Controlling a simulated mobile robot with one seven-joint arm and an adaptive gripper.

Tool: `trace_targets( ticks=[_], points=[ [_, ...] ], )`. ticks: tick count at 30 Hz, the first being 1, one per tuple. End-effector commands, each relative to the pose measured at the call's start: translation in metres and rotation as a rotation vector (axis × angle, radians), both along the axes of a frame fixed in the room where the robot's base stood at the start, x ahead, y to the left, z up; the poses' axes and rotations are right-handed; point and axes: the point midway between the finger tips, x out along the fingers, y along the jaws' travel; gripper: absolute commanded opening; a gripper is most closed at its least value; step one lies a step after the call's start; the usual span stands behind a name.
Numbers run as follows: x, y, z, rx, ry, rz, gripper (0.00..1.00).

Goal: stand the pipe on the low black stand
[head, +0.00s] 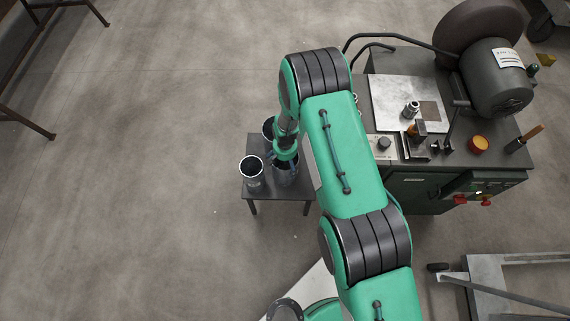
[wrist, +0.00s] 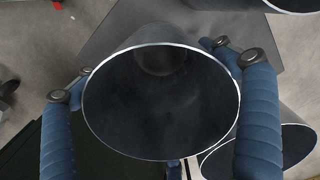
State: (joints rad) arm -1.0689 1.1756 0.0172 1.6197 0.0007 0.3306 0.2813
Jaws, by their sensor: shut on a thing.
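The low black stand (head: 304,190) is a small dark table on the floor, left of the machine bench. My gripper (head: 286,158) is over it, shut on a grey metal pipe (head: 288,178). The pipe looks upright over the stand's top, which also shows in the wrist view (wrist: 112,28). Its lower end is hidden, so I cannot tell whether it touches the stand.
Two other open pipes stand on the stand: one at the left (head: 252,174) and one behind (head: 267,130), close to the held pipe. The machine bench (head: 400,185) with a large motor (head: 497,78) is at the right. The floor left of the stand is clear.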

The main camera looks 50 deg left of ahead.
Motion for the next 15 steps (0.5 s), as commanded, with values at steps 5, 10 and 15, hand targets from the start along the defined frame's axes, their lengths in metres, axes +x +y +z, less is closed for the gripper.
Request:
trace_targets(
  ticks=[5,10,15],
  points=[
    [0.0008,0.0015,-0.0046,0.003,-0.001,0.000,0.38],
    [0.0008,0.0015,-0.0041,0.003,-0.001,0.000,0.38],
    [0.0008,0.0015,-0.0070,0.003,-0.001,0.000,0.38]
  ],
)
